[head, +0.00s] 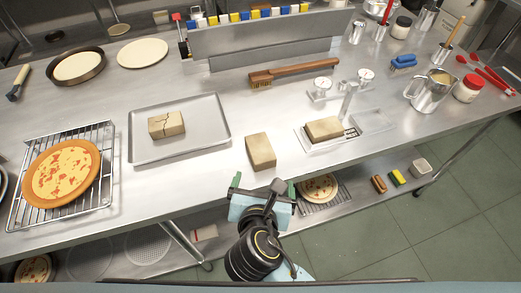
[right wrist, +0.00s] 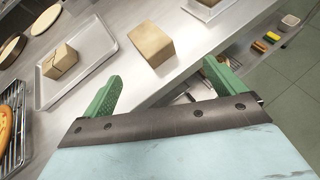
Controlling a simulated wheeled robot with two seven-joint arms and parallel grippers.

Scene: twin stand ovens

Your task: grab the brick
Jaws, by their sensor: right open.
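A plain tan brick (head: 260,151) stands on the steel counter near its front edge, between a tray and a wire holder. It also shows in the right wrist view (right wrist: 151,43), ahead of the fingers. A cracked brick (head: 167,125) sits on the metal tray (head: 216,143) to the left. Another brick (head: 324,129) lies in a shallow holder to the right. My right gripper (head: 262,189) is open and empty, with green fingers, just short of the counter's front edge and the plain brick. In the right wrist view the fingers (right wrist: 160,85) are spread apart. My left gripper is not in view.
A pizza (head: 62,173) on a wire rack stands at the left. A long wooden brush (head: 294,71) lies behind the bricks. A metal jug (head: 430,91) stands at the right. A lower shelf holds another pizza (head: 318,188). Counter around the plain brick is clear.

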